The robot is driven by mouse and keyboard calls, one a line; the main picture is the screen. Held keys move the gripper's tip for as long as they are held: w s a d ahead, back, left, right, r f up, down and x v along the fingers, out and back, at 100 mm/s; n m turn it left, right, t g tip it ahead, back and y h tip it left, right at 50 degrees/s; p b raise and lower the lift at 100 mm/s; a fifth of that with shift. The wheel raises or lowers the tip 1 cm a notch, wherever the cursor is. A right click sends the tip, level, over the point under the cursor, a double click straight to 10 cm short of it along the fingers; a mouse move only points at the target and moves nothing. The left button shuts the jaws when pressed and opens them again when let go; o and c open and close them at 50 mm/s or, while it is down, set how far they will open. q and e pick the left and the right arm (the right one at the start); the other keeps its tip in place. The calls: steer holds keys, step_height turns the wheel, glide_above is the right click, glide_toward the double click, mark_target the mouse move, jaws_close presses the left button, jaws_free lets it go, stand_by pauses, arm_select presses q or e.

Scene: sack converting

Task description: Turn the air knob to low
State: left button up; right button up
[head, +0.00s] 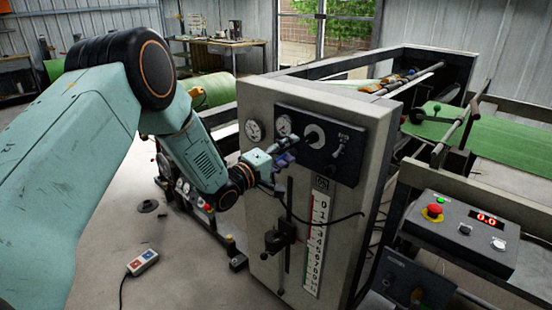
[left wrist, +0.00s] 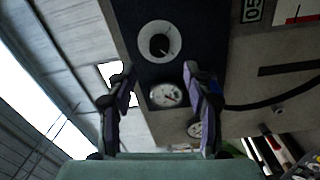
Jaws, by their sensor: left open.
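A dark panel (head: 345,160) is on the upper front of the beige machine cabinet. On it is a black round knob on a pale dial (head: 315,136), which looks like the air knob; its markings are too small to read. The knob also shows in the left wrist view (left wrist: 160,45), past the fingertips at the top. My left gripper (head: 285,152) is just left of and below the knob, apart from it as far as I can see. In the left wrist view its two purple-grey fingers (left wrist: 158,78) are spread with nothing between them. My right gripper is not in view.
Round gauges (head: 253,130) sit left of the knob, and a small lever (head: 339,148) sits to its right. Below are a vertical number scale (head: 316,245) and a black cable. A control box (head: 462,232) with a red button stands at right.

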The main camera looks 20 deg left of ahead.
arm_select(q)
steer(key=v, duration=0.4)
steer(key=shift+s, duration=0.35)
steer(key=shift+a, duration=0.1)
